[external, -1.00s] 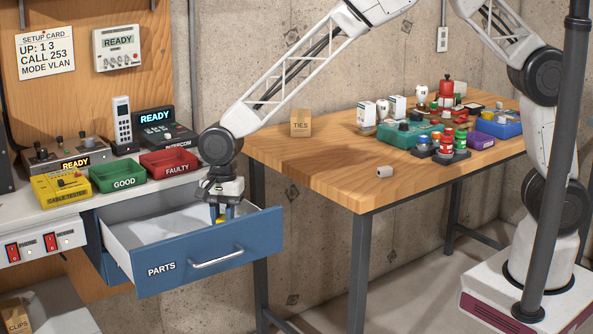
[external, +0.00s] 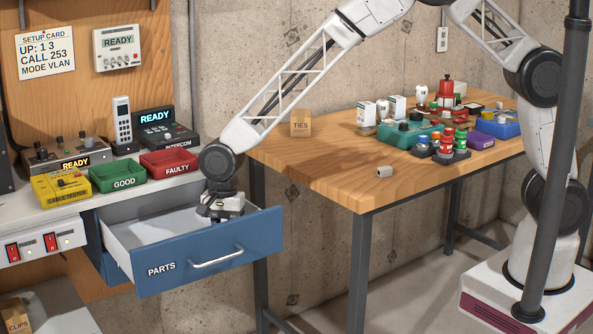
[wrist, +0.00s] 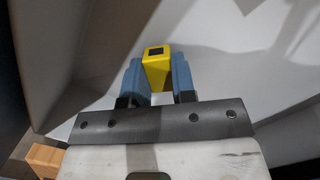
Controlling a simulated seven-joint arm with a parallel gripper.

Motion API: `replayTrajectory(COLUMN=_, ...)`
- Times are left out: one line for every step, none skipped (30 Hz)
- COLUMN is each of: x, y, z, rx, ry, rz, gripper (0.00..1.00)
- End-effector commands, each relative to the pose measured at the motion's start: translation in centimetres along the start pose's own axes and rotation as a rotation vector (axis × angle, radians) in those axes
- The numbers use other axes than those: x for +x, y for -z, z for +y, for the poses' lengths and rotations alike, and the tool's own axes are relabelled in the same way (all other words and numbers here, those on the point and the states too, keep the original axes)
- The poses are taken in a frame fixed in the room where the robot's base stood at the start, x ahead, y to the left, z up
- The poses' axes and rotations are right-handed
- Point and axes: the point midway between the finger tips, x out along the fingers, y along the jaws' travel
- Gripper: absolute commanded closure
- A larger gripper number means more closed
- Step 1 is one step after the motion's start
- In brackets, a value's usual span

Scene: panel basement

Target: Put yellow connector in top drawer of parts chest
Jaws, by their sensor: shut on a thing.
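The yellow connector (wrist: 157,72) is held between the two blue fingers of my gripper (wrist: 157,78) in the wrist view. The open parts drawer (external: 208,251) is blue-fronted with a pale inside, and its label reads PARTS. In the external view my gripper reaches down inside the drawer, close behind its front panel. The fingers and connector are hidden there by that panel. In the wrist view the pale drawer floor lies around the connector. I cannot tell whether the connector touches the floor.
Green GOOD (external: 118,176) and red FAULTY (external: 169,163) trays and a yellow cable tester (external: 61,189) stand on the bench behind the drawer. The wooden table (external: 330,180) on the right holds several parts and a TIES box (external: 301,123). A dark pole (external: 566,150) stands at the right.

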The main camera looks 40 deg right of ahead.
Motion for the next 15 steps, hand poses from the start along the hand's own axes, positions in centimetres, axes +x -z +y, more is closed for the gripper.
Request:
replayTrajectory(x=-0.01, y=0.00, z=0.00, rx=0.000, ry=0.000, rz=0.000, gripper=0.98)
replayTrajectory(x=-0.01, y=0.00, z=0.00, rx=0.000, ry=0.000, rz=0.000, gripper=0.98)
replayTrajectory(x=0.02, y=0.00, z=0.00, rx=0.000, ry=0.000, rz=0.000, gripper=0.98)
replayTrajectory(x=0.06, y=0.00, z=0.00, rx=0.000, ry=0.000, rz=0.000, gripper=0.98)
replayTrajectory(x=0.12, y=0.01, z=0.00, rx=0.000, ry=0.000, rz=0.000, gripper=0.98)
replayTrajectory(x=0.21, y=0.02, z=0.00, rx=0.000, ry=0.000, rz=0.000, gripper=0.98)
replayTrajectory(x=0.28, y=0.03, z=0.00, rx=0.000, ry=0.000, rz=0.000, gripper=0.98)
replayTrajectory(x=0.34, y=0.04, z=0.00, rx=0.000, ry=0.000, rz=0.000, gripper=0.98)
replayTrajectory(x=0.28, y=0.03, z=-0.01, rx=0.000, ry=0.000, rz=0.000, gripper=0.69)
replayTrajectory(x=0.28, y=0.03, z=-0.01, rx=0.000, ry=0.000, rz=0.000, gripper=0.65)
replayTrajectory(x=0.28, y=0.03, z=-0.01, rx=0.000, ry=0.000, rz=0.000, gripper=0.60)
replayTrajectory(x=0.28, y=0.03, z=-0.01, rx=0.000, ry=0.000, rz=0.000, gripper=0.54)
replayTrajectory(x=0.28, y=0.03, z=0.00, rx=0.000, ry=0.000, rz=0.000, gripper=0.50)
replayTrajectory(x=0.28, y=0.03, z=0.00, rx=0.000, ry=0.000, rz=0.000, gripper=0.50)
replayTrajectory(x=0.28, y=0.03, z=0.00, rx=0.000, ry=0.000, rz=0.000, gripper=0.50)
